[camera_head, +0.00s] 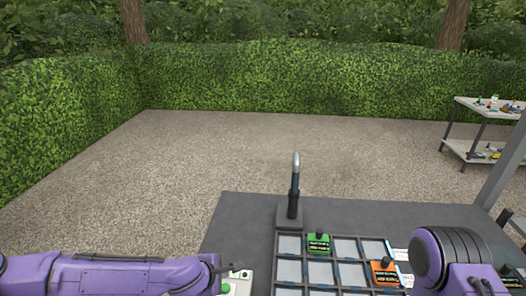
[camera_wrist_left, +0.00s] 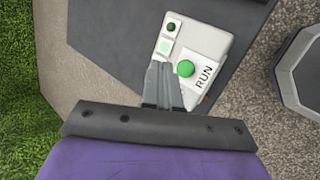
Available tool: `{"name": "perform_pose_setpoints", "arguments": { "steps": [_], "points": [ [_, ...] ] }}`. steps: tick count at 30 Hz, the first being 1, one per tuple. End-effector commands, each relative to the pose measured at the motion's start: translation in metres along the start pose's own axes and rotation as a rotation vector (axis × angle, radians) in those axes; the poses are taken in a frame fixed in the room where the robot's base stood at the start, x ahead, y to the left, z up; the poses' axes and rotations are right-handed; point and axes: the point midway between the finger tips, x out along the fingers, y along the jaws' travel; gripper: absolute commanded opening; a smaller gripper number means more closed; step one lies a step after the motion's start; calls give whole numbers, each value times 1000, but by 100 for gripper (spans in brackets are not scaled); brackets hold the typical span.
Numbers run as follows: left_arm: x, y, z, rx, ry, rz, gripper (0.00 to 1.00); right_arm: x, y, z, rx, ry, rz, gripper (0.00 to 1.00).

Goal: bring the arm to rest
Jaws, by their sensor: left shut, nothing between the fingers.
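My left gripper (camera_head: 236,268) reaches in from the left at the table's near left part, beside a white button box (camera_head: 241,287). In the left wrist view its fingers (camera_wrist_left: 161,66) are shut with nothing between them. They lie over the left part of the box (camera_wrist_left: 209,47), beside its round green button (camera_wrist_left: 185,68). Whether they touch the box I cannot tell. The box bears the word RUN, a pale green lit square and a dark round lamp. My right arm's purple link shows at the lower right of the head view; its gripper is out of view.
A dark grey table (camera_head: 245,213) carries a divided tray (camera_head: 291,286) with a green item (camera_head: 318,244) and an orange item (camera_head: 384,272). A post with a curved top (camera_head: 294,185) stands behind the tray. A shelf (camera_head: 465,101) stands far right. Gravel beyond is clear up to the hedge.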

Motion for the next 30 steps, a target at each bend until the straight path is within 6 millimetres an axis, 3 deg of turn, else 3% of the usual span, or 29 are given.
{"name": "perform_pose_setpoints", "arguments": {
  "steps": [5,6,8,10,12,13,16,19,30],
  "points": [
    [24,-136,-5,194,57,-168,0,14,-1,6,0,0,0,100],
    [26,-173,-11,268,71,-213,0,19,-2,8,0,0,0,100],
    [26,-227,-27,389,92,-281,0,28,-2,11,0,0,0,100],
    [21,-282,-58,548,124,-358,0,39,-4,16,0,0,0,100],
    [11,-324,-99,717,165,-431,0,51,-4,21,0,0,0,100],
    [7,-336,-118,789,184,-457,0,55,-5,23,0,0,0,100],
    [-7,-352,-174,1000,248,-529,0,69,-6,28,0,0,0,100],
    [-11,-348,-203,1110,296,-556,0,75,-7,31,0,0,0,100],
    [-10,-344,-203,1133,300,-550,0,75,-7,31,0,0,0,100]
  ]
}}
